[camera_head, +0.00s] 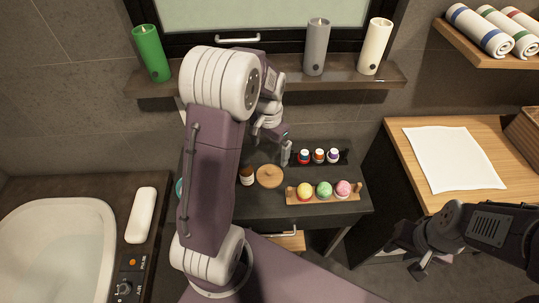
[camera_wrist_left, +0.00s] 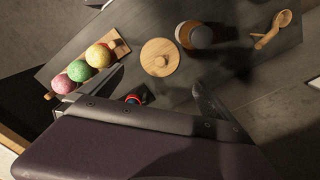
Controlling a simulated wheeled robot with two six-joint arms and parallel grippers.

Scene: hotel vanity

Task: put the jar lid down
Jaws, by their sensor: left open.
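The jar lid (camera_head: 270,176) is a round wooden disc with a small knob. It lies flat, knob up, on the dark vanity top; it also shows in the left wrist view (camera_wrist_left: 160,57). A brown jar with a pale band (camera_head: 247,177) stands close beside it, also in the left wrist view (camera_wrist_left: 196,37). My left gripper (camera_head: 285,151) is open and empty above the vanity, behind the lid in the head view. In the left wrist view its fingers (camera_wrist_left: 150,86) are spread and apart from the lid. My right gripper (camera_head: 422,262) is low at the right, away from the lid.
A wooden holder (camera_head: 322,199) carries three coloured balls right of the lid. Small bottles (camera_head: 319,156) stand in a dark rack behind. A wooden scoop (camera_wrist_left: 272,29) lies past the jar. A shelf (camera_head: 288,82) with candles is above; a basin (camera_head: 58,250) is at left.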

